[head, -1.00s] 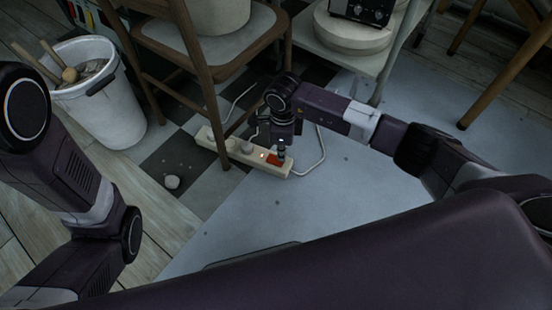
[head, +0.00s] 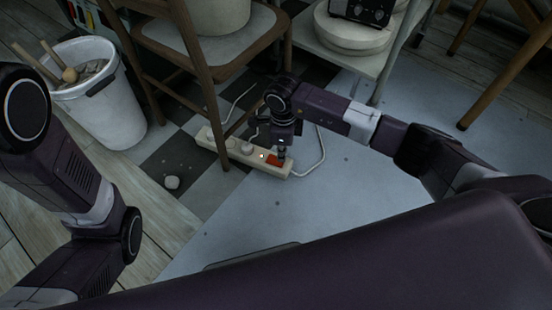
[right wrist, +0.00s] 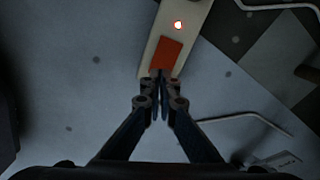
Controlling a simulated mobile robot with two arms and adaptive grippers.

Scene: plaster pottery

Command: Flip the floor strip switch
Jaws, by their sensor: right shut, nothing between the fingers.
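The cream power strip (head: 206,139) lies on the floor beside a chair leg. It carries a red switch (head: 273,160), and a small light glows beside the switch. My right gripper (head: 282,155) is shut and empty, pointing down at the switch end of the strip. In the right wrist view the shut fingertips (right wrist: 160,76) are at the near edge of the red switch (right wrist: 166,54), overlapping it in the picture. I cannot tell whether they touch it. The lit light (right wrist: 178,24) shows beyond the switch. My left arm shows at the left, but its gripper is out of view.
A wooden chair (head: 193,64) stands over the strip, one leg in front of it. A white bucket (head: 110,110) with tools is at the left. A white cable (head: 321,150) loops right of the strip. A shelf stand (head: 375,65) is behind. The pale floor in front is clear.

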